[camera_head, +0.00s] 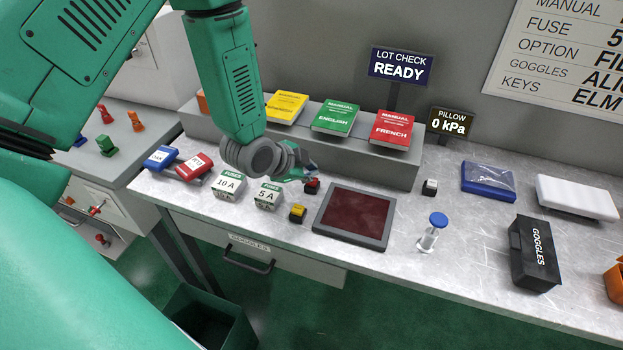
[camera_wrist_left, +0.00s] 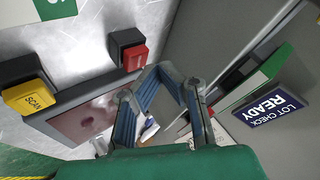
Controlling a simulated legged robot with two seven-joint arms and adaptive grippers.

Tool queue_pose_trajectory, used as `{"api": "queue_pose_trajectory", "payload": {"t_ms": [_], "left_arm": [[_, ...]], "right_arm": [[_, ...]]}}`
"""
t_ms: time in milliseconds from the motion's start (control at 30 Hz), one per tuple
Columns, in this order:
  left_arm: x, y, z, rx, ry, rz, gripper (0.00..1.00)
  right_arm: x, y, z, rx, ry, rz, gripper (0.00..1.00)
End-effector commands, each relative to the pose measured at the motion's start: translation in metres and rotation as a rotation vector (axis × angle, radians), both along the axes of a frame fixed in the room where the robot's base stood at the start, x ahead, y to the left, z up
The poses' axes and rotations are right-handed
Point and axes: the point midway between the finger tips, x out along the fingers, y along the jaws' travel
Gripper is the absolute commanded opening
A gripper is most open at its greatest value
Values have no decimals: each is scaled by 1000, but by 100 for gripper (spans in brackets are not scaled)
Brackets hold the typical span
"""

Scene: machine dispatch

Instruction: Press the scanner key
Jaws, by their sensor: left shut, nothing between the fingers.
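The yellow scan key (camera_head: 298,213) sits on a black base at the left front of the dark red scanner plate (camera_head: 317,222). In the left wrist view, the key reads SCAN (camera_wrist_left: 28,97) at the left edge. A red key (camera_head: 312,187) stands behind it; it also shows in the left wrist view (camera_wrist_left: 135,57). My left gripper (camera_head: 311,173) is shut and empty, above and close to the red key, behind the yellow key and apart from it. Its fingers (camera_wrist_left: 172,78) show in the left wrist view. My right gripper is not in view.
Fuse boxes (camera_head: 268,196) stand left of the yellow key. Manuals (camera_head: 334,118) lie on the raised shelf (camera_head: 375,160) behind. A READY sign (camera_head: 401,66) rises behind.

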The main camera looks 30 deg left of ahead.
Motion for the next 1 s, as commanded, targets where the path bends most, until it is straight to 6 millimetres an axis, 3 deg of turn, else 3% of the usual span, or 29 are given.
{"api": "queue_pose_trajectory", "payload": {"t_ms": [1000], "left_arm": [[-1,-5,-10,0,0,0,0]], "right_arm": [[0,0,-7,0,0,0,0]]}}
